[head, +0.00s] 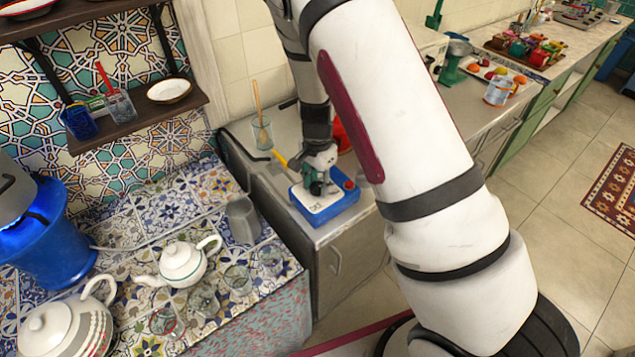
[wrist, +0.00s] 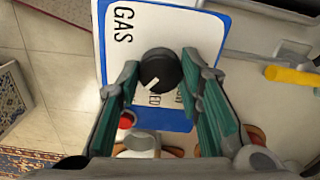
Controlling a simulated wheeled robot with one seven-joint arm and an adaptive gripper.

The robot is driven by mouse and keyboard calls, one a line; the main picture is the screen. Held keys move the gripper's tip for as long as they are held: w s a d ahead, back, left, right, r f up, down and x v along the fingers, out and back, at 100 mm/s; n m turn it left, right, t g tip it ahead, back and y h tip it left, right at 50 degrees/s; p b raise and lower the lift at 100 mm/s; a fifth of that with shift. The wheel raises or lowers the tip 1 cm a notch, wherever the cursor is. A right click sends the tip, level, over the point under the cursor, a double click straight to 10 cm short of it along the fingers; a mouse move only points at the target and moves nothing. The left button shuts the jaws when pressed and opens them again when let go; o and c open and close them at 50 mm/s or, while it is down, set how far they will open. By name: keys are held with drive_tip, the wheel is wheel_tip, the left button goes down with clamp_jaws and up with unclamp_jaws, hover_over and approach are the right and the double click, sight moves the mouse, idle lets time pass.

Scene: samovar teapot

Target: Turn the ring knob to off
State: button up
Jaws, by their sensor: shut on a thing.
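The ring knob (wrist: 157,76) is a round black knob with a white pointer mark, on a white panel with a blue border (wrist: 140,28) lettered "GAS". The mark points down and slightly left in the wrist view. More lettering beside the knob is partly hidden. My gripper (wrist: 160,70) has its green-padded fingers on both sides of the knob, shut on it. In the head view my gripper (head: 319,182) reaches down onto the blue-and-white box (head: 325,207) on the grey counter, and hides the knob.
A red button (wrist: 127,120) is on the panel near my left finger. A yellow-handled lever (wrist: 292,76) lies beside the box. A glass with a wooden spoon (head: 262,133) stands behind. A grey jug (head: 243,219) and white teapot (head: 182,262) stand on the tiled surface left.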

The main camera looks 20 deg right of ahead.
drive_tip(key=n, duration=1)
drive_tip(key=shift+n+b, duration=0.3)
drive_tip(key=shift+n, duration=0.1)
drive_tip(key=n, duration=0.3)
drive_tip(key=shift+n, duration=0.3)
drive_tip(key=n, duration=1)
drive_tip(key=shift+n+b, duration=0.3)
drive_tip(key=shift+n, duration=0.1)
drive_tip(key=o, duration=1.2)
